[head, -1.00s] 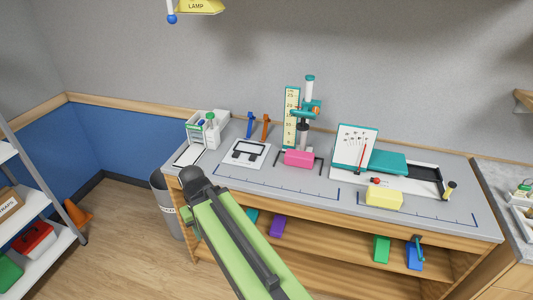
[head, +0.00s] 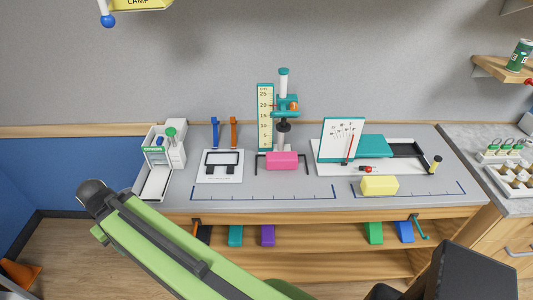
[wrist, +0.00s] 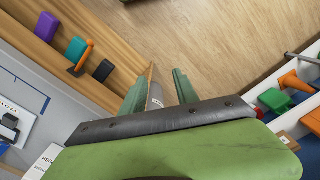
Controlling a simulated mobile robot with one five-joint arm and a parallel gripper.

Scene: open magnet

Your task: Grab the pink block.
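The pink block (head: 282,160) sits on the grey bench top at the foot of a teal stand with a column, between dark bracket-like bars. It does not show in the wrist view. My gripper (wrist: 157,88) shows in the wrist view as two green fingers with a gap between them, open and empty. It points down toward the floor beside the bench, to the left of and well apart from the pink block. In the head view my green arm reaches to the lower left, and the fingers cannot be made out.
A yellow block (head: 379,185) lies near the bench's front edge. A teal and white board (head: 341,140) stands behind it. A white frame device (head: 220,166) and a white box (head: 158,157) stand to the left. Coloured blocks sit on the shelf below.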

